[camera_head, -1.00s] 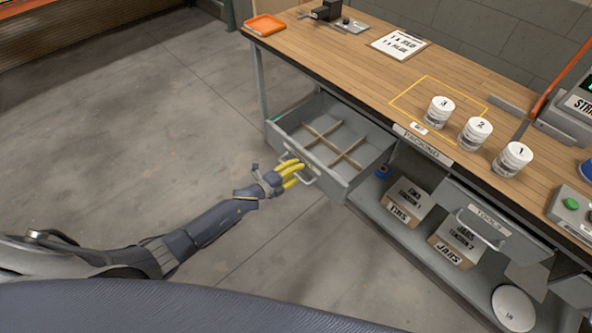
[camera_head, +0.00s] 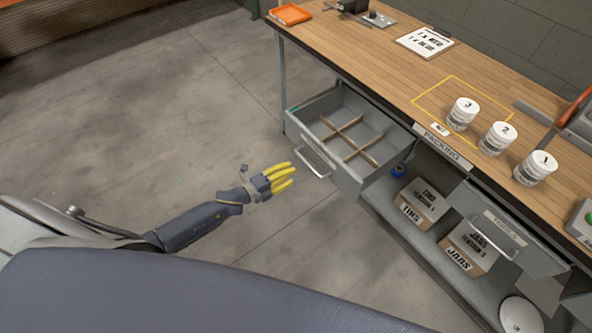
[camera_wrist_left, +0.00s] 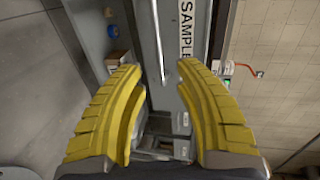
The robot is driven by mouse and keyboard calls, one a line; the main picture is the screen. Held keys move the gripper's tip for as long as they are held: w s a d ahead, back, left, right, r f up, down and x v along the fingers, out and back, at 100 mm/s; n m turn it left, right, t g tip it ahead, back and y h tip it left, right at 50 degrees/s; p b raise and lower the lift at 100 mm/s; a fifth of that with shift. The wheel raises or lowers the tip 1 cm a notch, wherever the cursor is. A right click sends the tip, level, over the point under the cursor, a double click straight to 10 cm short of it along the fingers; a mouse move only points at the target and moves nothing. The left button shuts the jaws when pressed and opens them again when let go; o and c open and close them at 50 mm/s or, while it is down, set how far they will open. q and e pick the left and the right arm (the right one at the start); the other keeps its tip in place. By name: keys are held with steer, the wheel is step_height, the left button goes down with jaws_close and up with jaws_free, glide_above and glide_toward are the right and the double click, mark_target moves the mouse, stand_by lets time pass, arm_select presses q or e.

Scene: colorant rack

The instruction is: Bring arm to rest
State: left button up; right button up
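My left gripper (camera_head: 281,176), with yellow fingers, is in the air to the left of the open drawer (camera_head: 349,178) and apart from its handle (camera_head: 314,163). In the left wrist view my left gripper (camera_wrist_left: 164,105) has its yellow fingers spread wide with nothing between them. The drawer handle (camera_wrist_left: 159,45) shows beyond the fingers there, beside a label reading SAMPLE. The drawer is pulled out and its divided compartments look empty. My right gripper is not in view.
The wooden bench (camera_head: 400,75) carries white numbered tubs: tub 3 (camera_head: 462,114), tub 2 (camera_head: 497,139) and tub 1 (camera_head: 535,169). Labelled boxes (camera_head: 424,201) stand on the shelf below. An orange tray (camera_head: 291,14) lies at the bench's far left. The floor left of the drawer is clear.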

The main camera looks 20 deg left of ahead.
arm_select(q)
steer(key=shift+s+a+r, duration=0.1)
steer(key=shift+s+a, duration=0.15)
steer(key=shift+s, duration=0.15)
